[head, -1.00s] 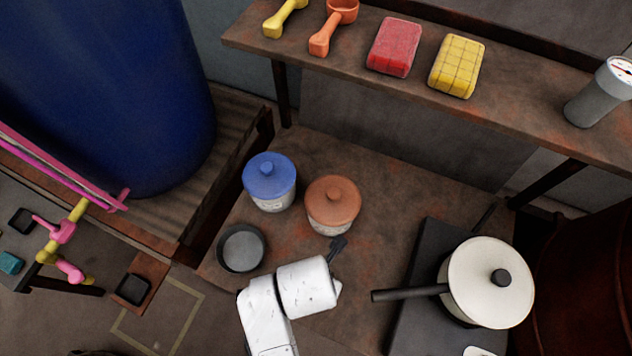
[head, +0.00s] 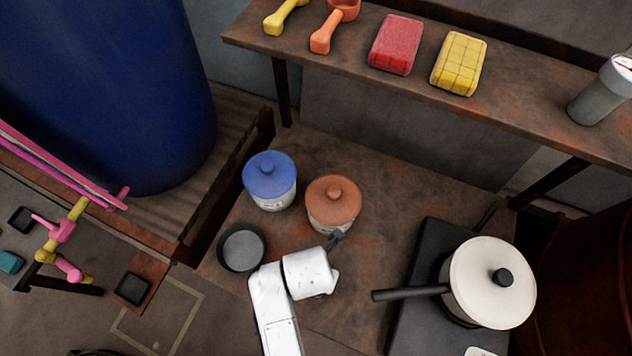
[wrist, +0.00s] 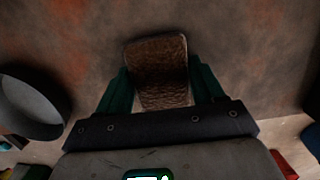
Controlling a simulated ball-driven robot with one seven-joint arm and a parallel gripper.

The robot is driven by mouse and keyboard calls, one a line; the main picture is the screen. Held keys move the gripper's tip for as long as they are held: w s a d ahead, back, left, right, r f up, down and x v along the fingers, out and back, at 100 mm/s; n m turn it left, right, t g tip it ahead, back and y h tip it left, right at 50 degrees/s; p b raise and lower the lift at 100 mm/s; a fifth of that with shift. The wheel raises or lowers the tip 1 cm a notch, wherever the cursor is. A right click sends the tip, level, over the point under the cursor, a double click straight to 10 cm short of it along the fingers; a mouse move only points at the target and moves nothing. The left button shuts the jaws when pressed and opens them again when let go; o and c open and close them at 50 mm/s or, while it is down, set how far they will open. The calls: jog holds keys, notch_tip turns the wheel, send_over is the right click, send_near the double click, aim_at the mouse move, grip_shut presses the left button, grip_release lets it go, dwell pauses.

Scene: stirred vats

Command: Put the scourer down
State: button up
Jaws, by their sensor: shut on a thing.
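The scourer (wrist: 158,62) is a brown, rough-textured pad, seen in the wrist view. My gripper (wrist: 160,88) has dark green fingers on both sides of it and is shut on it. It is over the brown, stained bench top (wrist: 235,45); I cannot tell whether the scourer touches that surface. In the head view my white wrist covers most of the gripper, and the scourer cannot be made out clearly there.
A dark round dish (head: 241,248) stands left of my wrist. A blue-lidded jar (head: 270,180) and an orange-lidded jar (head: 333,203) stand behind. Red (head: 396,44) and yellow (head: 459,64) blocks lie on the shelf.

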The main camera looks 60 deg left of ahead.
jog(key=o, duration=1)
notch_tip(320, 180, up, 12)
jog(key=s, duration=0.1)
jog(key=shift+s+d+p, duration=0.15)
jog(key=shift+d+p, duration=0.25)
